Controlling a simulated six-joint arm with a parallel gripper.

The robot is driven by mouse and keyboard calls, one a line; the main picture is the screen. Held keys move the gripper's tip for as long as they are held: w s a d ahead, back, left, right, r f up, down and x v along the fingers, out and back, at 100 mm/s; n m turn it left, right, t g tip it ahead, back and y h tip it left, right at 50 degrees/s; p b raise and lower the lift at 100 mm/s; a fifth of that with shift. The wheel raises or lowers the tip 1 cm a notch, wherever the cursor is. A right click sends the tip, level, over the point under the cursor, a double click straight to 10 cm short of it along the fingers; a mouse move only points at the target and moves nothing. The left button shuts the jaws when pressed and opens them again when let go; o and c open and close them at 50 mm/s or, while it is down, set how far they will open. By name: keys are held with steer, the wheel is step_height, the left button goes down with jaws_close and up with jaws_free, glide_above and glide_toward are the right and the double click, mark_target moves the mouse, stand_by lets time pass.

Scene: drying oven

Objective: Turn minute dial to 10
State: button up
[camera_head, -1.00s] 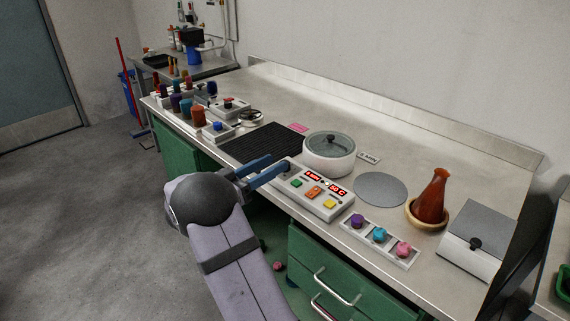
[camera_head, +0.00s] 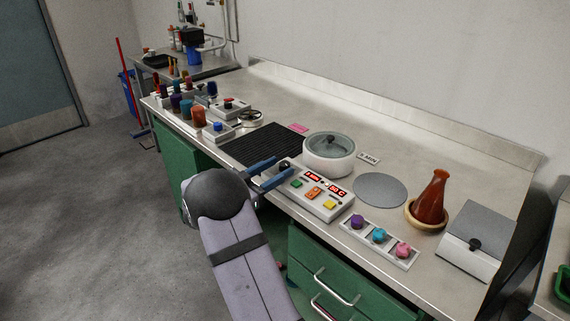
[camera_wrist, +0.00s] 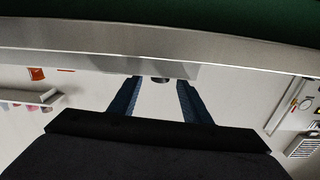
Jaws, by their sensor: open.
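The control box (camera_head: 325,200) lies at the table's front edge, with two red-lit displays (camera_head: 325,183) and green, orange and yellow buttons. The left display seems to show a minute value, too small to read surely. A dark round dial (camera_head: 284,167) is at the box's left end. My gripper (camera_head: 284,164) is open, its two blue fingers reaching to either side of the dial. In the wrist view my gripper (camera_wrist: 159,86) shows a dark knob (camera_wrist: 160,80) between the fingertips, with gaps on both sides. The dial's setting cannot be read.
A round pot with a glass lid (camera_head: 329,155) stands behind the box, beside a small minute card (camera_head: 368,158). A black ribbed mat (camera_head: 262,143) lies to the left. A tray of coloured knobs (camera_head: 379,241) is to the right. A grey disc (camera_head: 380,189) and red-brown flask (camera_head: 433,197) stand farther right.

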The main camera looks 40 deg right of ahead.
mark_target(285, 163)
steer(key=shift+d, duration=1.8)
steer(key=c, duration=1)
steer(key=shift+c, duration=0.2)
steer(key=shift+m+g+p, duration=0.35)
steer(key=shift+m+g, duration=0.05)
steer(key=shift+g, duration=0.2)
steer(key=shift+f+m+g+y, duration=0.1)
steer(key=shift+m+g+y, duration=0.3)
steer(key=shift+m+g, duration=1.25)
steer(key=shift+m+g+y+b, duration=0.35)
steer(key=shift+m+g+y, duration=0.2)
steer(key=shift+g, duration=1.1)
steer(key=shift+m+g+y, duration=0.25)
steer(key=shift+m+g, duration=0.15)
steer(key=shift+g, duration=0.2)
